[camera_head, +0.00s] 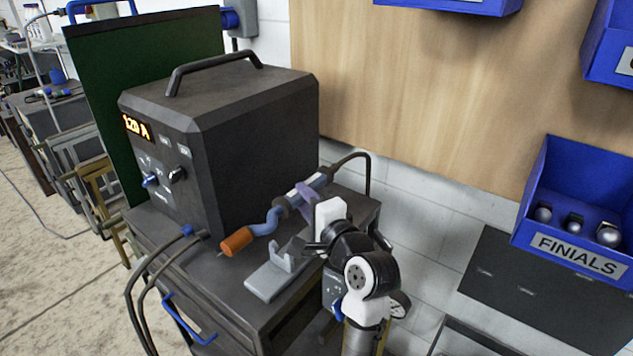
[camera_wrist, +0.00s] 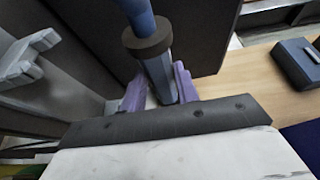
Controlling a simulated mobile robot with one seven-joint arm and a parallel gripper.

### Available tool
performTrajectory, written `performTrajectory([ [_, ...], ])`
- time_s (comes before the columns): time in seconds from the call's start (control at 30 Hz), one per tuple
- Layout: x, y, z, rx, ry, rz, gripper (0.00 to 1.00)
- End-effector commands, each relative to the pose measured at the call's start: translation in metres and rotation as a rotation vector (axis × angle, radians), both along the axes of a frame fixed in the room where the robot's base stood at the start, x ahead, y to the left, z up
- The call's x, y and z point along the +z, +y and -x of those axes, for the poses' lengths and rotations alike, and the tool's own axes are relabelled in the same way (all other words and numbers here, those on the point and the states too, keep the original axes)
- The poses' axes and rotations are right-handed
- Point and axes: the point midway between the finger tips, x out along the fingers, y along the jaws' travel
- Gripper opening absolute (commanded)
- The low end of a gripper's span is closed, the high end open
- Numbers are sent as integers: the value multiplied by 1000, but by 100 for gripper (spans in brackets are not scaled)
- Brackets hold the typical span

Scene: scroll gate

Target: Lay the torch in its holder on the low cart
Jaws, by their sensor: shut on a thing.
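The torch (camera_head: 265,228) has a blue-grey body, a dark collar and an orange nozzle. My gripper (camera_head: 304,196), with purple fingers, is shut on its handle and holds it above the low cart, nozzle toward the lower left. In the wrist view the torch (camera_wrist: 152,55) runs up from between the fingers of my gripper (camera_wrist: 160,90). The light grey holder (camera_head: 272,280) is on the cart top, in front of the torch and apart from it. Its forked upright also shows in the wrist view (camera_wrist: 25,60). The dark low cart (camera_head: 222,318) has a blue handle.
A dark welding machine (camera_head: 255,140) with a lit display fills the back of the cart top. A black cable (camera_head: 368,175) arches from the torch's rear end. Blue bins, one labelled FINIALS (camera_head: 575,250), hang on the right. A green screen (camera_head: 150,60) stands behind the machine.

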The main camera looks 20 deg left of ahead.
Motion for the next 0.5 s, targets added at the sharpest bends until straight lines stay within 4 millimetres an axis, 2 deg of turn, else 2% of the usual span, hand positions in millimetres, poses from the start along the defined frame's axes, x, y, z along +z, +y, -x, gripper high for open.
performTrajectory([
  [0.27, -4, 0, 0, 0, -3, -2, 0],
  [0.5, -24, 0, 0, 0, -3, -2, 0],
])
